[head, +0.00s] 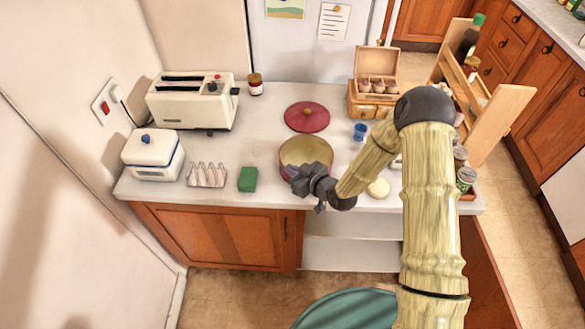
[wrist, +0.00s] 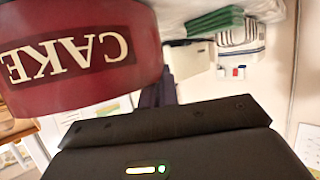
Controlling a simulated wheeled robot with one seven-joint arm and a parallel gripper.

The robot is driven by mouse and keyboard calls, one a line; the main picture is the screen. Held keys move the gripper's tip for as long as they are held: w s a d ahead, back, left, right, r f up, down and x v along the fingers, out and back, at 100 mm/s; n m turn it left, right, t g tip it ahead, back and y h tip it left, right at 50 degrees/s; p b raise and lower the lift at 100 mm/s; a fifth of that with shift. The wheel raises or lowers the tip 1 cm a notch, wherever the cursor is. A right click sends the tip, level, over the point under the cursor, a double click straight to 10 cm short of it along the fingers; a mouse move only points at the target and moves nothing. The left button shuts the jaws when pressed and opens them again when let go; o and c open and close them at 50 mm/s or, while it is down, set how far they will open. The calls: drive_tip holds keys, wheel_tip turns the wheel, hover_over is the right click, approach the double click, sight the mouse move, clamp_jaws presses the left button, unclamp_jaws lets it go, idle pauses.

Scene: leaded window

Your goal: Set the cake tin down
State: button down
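The cake tin (head: 305,152) is a round, open tin with a pale yellow inside, at the middle front of the worktop (head: 262,125). In the wrist view its dark red side (wrist: 90,70) is close, with the label CAKE upside down. My gripper (head: 303,172) is at the tin's front rim, and its dark fingers overlap the tin in the head view. One finger (wrist: 158,92) shows beside the tin in the wrist view. The fingertips' grip is hidden, so I cannot tell whether they pinch the rim. I cannot tell whether the tin's base touches the worktop.
A red lid (head: 307,117) lies behind the tin. A green sponge (head: 247,179), toast rack (head: 207,175), white box (head: 153,155) and toaster (head: 192,102) stand left. A blue cup (head: 360,131) and wooden box (head: 375,85) are right. Bare worktop lies between sponge and tin.

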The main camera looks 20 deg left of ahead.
drive_tip(key=shift+f, duration=0.1)
drive_tip(key=c, duration=1.7)
unclamp_jaws()
drive_tip(key=shift+d, duration=0.1)
drive_tip(key=b+v, duration=0.3)
drive_tip(key=v, duration=0.9)
